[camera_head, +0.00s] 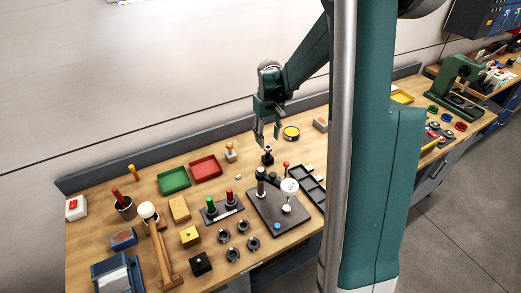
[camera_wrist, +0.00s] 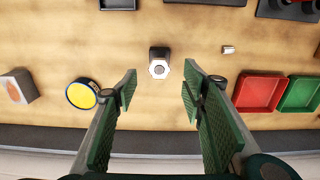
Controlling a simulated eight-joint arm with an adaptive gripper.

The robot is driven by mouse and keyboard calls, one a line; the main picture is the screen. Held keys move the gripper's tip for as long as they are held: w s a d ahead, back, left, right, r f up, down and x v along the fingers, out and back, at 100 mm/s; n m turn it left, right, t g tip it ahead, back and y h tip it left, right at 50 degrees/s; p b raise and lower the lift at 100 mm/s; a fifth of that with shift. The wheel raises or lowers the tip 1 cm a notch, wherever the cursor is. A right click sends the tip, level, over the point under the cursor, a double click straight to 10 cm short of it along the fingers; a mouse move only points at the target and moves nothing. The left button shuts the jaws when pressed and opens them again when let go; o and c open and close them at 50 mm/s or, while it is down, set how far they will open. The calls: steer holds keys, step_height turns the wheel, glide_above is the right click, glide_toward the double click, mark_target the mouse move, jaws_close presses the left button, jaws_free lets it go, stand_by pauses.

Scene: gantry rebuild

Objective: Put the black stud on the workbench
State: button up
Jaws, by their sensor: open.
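A small black upright piece (camera_head: 267,157), which looks like the black stud, stands on the wooden workbench (camera_head: 88,232) towards its back edge. In the wrist view the same black piece (camera_wrist: 159,52) shows a pale hexagonal top with a round middle. My gripper (camera_head: 268,139) is open and empty, pointing down just above and behind this piece. In the wrist view the two green fingers of my gripper (camera_wrist: 158,80) stand wide apart, with the piece beyond their tips, between them in the picture. Whether it is fixed to the bench I cannot tell.
Red (camera_head: 205,167) and green (camera_head: 174,180) trays lie to the left. A dark plate with posts (camera_head: 272,222) lies in front.

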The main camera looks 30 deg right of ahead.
steer(key=s+a+r+t, duration=0.5)
steer(key=s+a+r, duration=1.2)
steer(key=s, duration=0.1)
steer(key=s+a+t, duration=0.2)
steer(key=s+a, duration=0.3)
steer(key=s, duration=0.4)
steer(key=shift+s+a+r, duration=0.2)
steer(key=shift+s+a, duration=0.15)
steer(key=shift+a, duration=0.05)
step_height(320, 180, down, 8)
steer(key=b, duration=0.7)
steer(key=shift+r+b, duration=0.2)
steer(key=shift+b, duration=0.1)
stand_by(0.9)
